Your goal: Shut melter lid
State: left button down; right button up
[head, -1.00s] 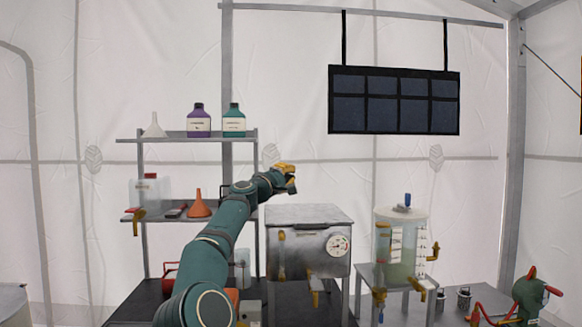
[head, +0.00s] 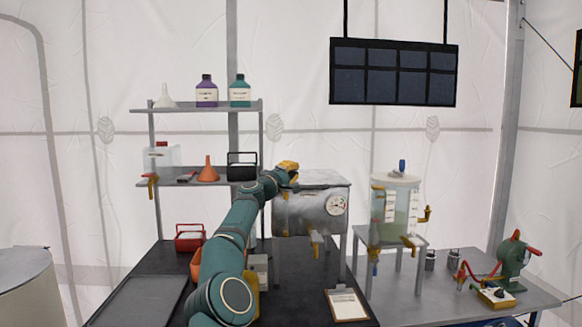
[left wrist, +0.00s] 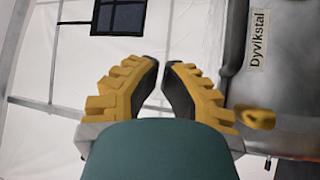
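The melter (head: 300,212) is a grey metal box with a round gauge (head: 336,203) on its front. Its lid (head: 322,178) appears to lie flat on top, though my arm covers its left part. My left gripper (head: 290,171) is at the lid's left end; contact cannot be told. In the left wrist view, the left gripper's fingers (left wrist: 161,63) have a narrow empty gap between their tips. A grey metal surface labelled "Dyvikstal" (left wrist: 257,40) stands to their right, with a yellow handle-like part (left wrist: 256,119) close to the right finger. My right gripper is not in view.
A clear tank (head: 396,210) stands on a small table to the right. Shelves (head: 200,108) with bottles and funnels stand left. A red toolbox (head: 189,237), dark tray (head: 138,302) and clipboard (head: 346,304) lie on the black bench. A green device (head: 515,262) stands far right.

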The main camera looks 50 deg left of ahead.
pick_arm(q)
jog(key=shift+f, duration=0.5)
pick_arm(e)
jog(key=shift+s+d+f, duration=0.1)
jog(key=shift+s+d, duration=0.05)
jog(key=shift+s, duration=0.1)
